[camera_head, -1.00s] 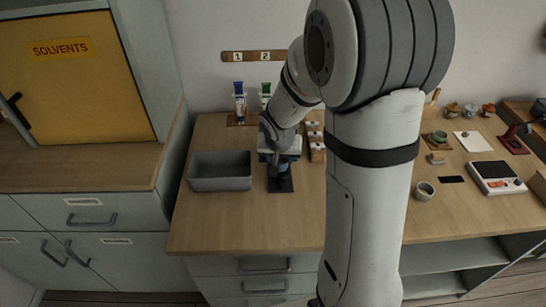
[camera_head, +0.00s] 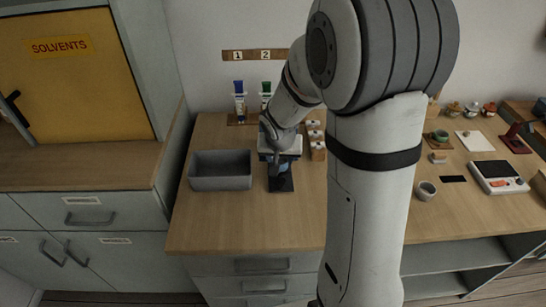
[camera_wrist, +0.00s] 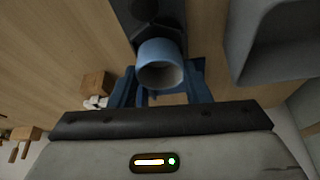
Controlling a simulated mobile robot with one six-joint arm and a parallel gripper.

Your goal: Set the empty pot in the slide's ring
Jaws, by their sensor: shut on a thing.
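The pot (camera_wrist: 160,62) is a small blue cup with a pale inside, and its open mouth looks empty in the wrist view. My gripper (camera_wrist: 162,80) is shut on it, with a blue finger on each side. The dark slide (camera_wrist: 142,8) lies just beyond the pot at the top of the wrist view. In the head view the slide (camera_head: 281,185) is a dark plate on the bench, under and in front of my gripper (camera_head: 281,166). The ring cannot be clearly made out, and I cannot tell whether the pot touches the slide.
A grey bin (camera_head: 220,171) stands close to the left of the slide. Blue-topped and green-topped tubes stand behind, under the 1 and 2 labels. Small wooden blocks (camera_head: 317,146) stand behind right. The front bench is clear.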

